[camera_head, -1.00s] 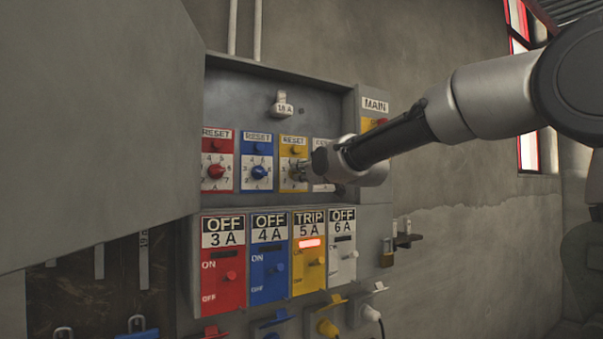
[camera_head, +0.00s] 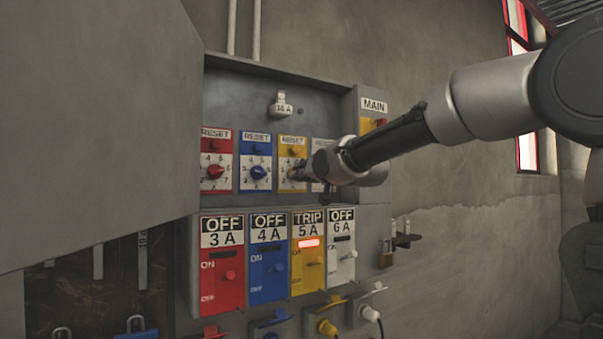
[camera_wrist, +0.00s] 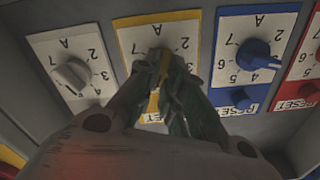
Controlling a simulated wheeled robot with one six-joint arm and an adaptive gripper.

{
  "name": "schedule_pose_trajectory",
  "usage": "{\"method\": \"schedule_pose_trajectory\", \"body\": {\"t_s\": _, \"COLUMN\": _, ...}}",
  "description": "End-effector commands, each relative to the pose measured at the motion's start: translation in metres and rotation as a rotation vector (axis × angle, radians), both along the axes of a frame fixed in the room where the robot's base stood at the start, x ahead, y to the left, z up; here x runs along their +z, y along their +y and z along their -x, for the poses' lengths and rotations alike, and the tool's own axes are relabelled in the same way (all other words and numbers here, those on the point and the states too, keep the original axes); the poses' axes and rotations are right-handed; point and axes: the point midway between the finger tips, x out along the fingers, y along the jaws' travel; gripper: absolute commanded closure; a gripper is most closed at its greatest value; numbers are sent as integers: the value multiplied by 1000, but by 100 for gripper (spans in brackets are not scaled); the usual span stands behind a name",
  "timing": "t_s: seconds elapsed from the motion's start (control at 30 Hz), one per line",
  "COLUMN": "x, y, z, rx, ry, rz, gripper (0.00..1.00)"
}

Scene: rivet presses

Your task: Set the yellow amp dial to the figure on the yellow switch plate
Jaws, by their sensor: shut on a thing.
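The yellow amp dial (camera_wrist: 156,59) is mostly covered by my fingers in the wrist view, so I cannot read which figure it points to. It sits on the yellow-framed dial plate (camera_head: 293,148) with RESET lettering at its top. My gripper (camera_head: 299,174) is at that dial, and in the wrist view its fingers (camera_wrist: 164,66) are shut on the knob. The yellow switch plate (camera_head: 308,263) below reads TRIP and 5 A, with its red lamp lit.
The red dial (camera_head: 215,171) and blue dial (camera_head: 258,172) are close on the left in the head view. A white dial (camera_wrist: 72,77) is on the other side. A large grey panel (camera_head: 90,120) stands at the left. A padlock (camera_head: 386,254) hangs right of the switches.

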Motion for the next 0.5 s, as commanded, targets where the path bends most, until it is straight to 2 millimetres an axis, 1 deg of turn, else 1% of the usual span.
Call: {"method": "schedule_pose_trajectory", "body": {"t_s": 0.5, "x": -1, "y": 0, "z": 0, "rx": -1, "ry": 21, "rz": -29, "gripper": 100}}
